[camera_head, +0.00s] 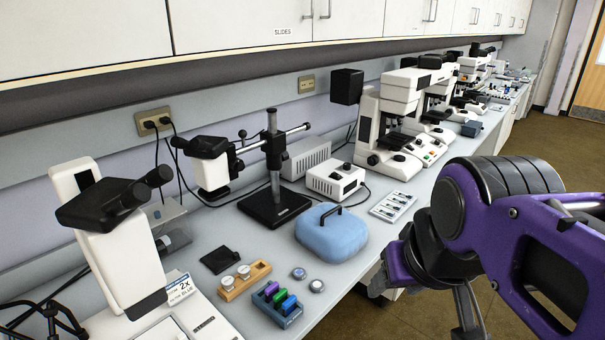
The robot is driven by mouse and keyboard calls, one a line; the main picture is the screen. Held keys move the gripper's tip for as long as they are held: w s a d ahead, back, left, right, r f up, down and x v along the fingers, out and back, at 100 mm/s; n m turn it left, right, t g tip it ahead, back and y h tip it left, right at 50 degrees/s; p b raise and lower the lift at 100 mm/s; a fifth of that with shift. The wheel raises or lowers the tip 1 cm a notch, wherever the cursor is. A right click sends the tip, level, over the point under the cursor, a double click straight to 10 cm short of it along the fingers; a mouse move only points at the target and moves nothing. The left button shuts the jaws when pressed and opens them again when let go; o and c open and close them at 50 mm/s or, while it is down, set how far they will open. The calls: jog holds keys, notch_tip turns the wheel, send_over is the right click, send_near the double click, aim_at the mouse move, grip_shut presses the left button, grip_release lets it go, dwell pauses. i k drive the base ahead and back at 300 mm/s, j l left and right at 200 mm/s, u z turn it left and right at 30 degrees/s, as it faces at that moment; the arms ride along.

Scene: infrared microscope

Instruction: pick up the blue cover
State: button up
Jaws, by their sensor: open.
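The blue cover (332,236) is a rounded, light-blue, box-like piece with a dark handle arched on its top. It sits on the grey bench near the front edge, in the middle of the head view. My purple and black arm comes in from the right. My gripper (425,300) hangs at the lower right, to the right of the cover and apart from it, beyond the bench's front edge. Its jaws are open, with nothing seen between them; the fingertips are partly hidden or cut off by the frame.
A boom-stand microscope (272,165) stands behind the cover, with a white control box (335,180) beside it. A slide tray (393,205) lies to the right. A blue rack (277,304) and wooden holder (245,280) lie in front-left. Wall cabinets (240,20) overhang the bench.

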aim_at(331, 233)
jog(key=i+l+u, duration=0.1)
jog(key=u, duration=0.25)
jog(key=l+u, duration=0.15)
jog(key=u, duration=0.2)
jog(key=i+l+u, duration=0.1)
jog(key=u, duration=0.25)
jog(key=l+u, duration=0.15)
jog(key=l, duration=0.3)
jog(key=i+l+u, duration=0.2)
jog(key=l, duration=0.25)
jog(key=l+u, duration=0.1)
jog(key=l, duration=0.7)
jog(key=i+z, duration=0.15)
jog(key=i, duration=0.25)
jog(key=k+l+u, duration=0.15)
jog(key=k+l, duration=0.25)
jog(key=l, duration=0.15)
